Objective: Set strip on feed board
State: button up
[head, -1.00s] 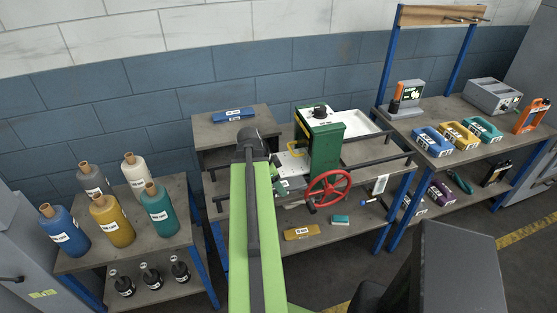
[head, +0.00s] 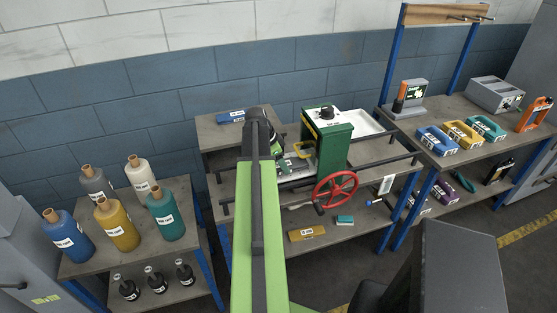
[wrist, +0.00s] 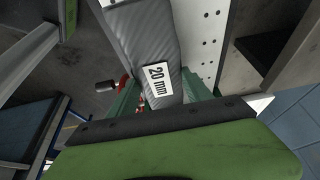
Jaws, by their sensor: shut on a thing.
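A grey cloth-like strip (wrist: 145,40) with a white "20 mm" label (wrist: 156,80) runs up the middle of the wrist view. My gripper (wrist: 160,97) is shut on its near end, with green fingers on either side. A white board with small holes, which looks like the feed board (wrist: 207,40), lies beside and beneath the strip; I cannot tell whether they touch. In the head view the pale board (head: 291,170) shows left of the green machine (head: 327,140). My arm hides most of the gripper and strip there.
A blue labelled block (head: 230,117) lies on the back-left table. Yellow (head: 307,233) and teal (head: 345,220) blocks lie on the lower shelf. Several bottles stand at left.

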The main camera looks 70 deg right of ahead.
jog(key=w+d, duration=0.1)
jog(key=w+d+f, duration=0.1)
jog(key=d, duration=0.1)
jog(key=shift+b, duration=0.4)
jog(key=shift+s+f+b, duration=0.1)
jog(key=shift+f+b, duration=0.5)
jog(key=shift+f, duration=0.05)
jog(key=shift+s+a+r, duration=0.15)
jog(key=shift+s+r, duration=0.05)
jog(key=shift+r, duration=0.2)
jog(key=shift+w+f, duration=0.3)
jog(key=shift+f, duration=0.05)
jog(key=o, duration=1.7)
jog(key=shift+r, duration=0.15)
jog(key=shift+s+r, duration=0.1)
jog(key=shift+r+p, duration=0.25)
jog(key=shift+p, duration=0.2)
jog(key=p+v, duration=1)
jog(key=v, duration=0.1)
jog(key=shift+a+r+p, duration=0.2)
jog(key=shift+r+p, duration=0.05)
jog(key=shift+p, duration=0.1)
